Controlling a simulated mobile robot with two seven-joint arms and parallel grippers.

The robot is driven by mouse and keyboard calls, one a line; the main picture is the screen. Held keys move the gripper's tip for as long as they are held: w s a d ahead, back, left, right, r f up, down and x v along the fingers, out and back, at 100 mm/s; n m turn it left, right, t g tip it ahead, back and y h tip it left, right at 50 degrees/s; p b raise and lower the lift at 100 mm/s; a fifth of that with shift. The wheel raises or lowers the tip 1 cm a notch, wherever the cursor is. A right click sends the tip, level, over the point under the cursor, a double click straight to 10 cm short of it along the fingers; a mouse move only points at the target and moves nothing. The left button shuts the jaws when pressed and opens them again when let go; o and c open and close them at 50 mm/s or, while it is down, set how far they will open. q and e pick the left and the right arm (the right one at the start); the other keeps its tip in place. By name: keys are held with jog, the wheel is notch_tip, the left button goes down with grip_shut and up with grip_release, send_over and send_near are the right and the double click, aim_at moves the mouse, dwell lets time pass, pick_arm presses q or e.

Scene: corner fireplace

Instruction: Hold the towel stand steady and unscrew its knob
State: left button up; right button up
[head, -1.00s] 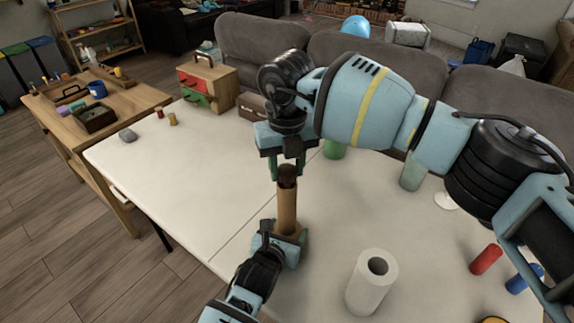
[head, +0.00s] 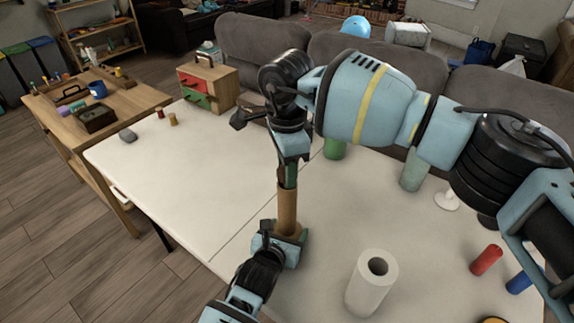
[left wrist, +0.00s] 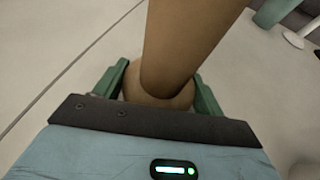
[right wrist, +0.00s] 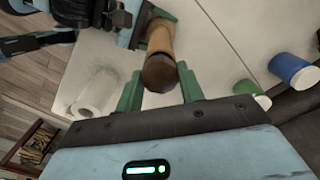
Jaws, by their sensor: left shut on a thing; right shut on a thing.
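The towel stand is an upright brown post (head: 287,212), standing on the white table. My left gripper (head: 285,243) is shut around its lower part; in the left wrist view the post (left wrist: 185,40) rises between the green fingers (left wrist: 160,88). My right gripper (head: 288,176) comes down over the top of the post and is shut on the knob. In the right wrist view the dark brown knob (right wrist: 160,73) sits between the green fingers (right wrist: 160,88), on the end of the post. In the head view the right fingers hide the knob.
A white paper roll (head: 366,290) stands close on the right. The left of the white table (head: 190,180) is mostly clear.

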jog(key=n, duration=0.2)
jog(key=shift+n, duration=0.4)
jog(key=shift+r, duration=0.25)
jog(key=shift+r, duration=0.85)
jog(key=shift+r, duration=0.15)
jog(key=shift+c, duration=0.3)
jog(key=shift+r, duration=1.9)
pick_arm(q)
jog(key=o, duration=1.9)
jog(key=shift+o, duration=0.2)
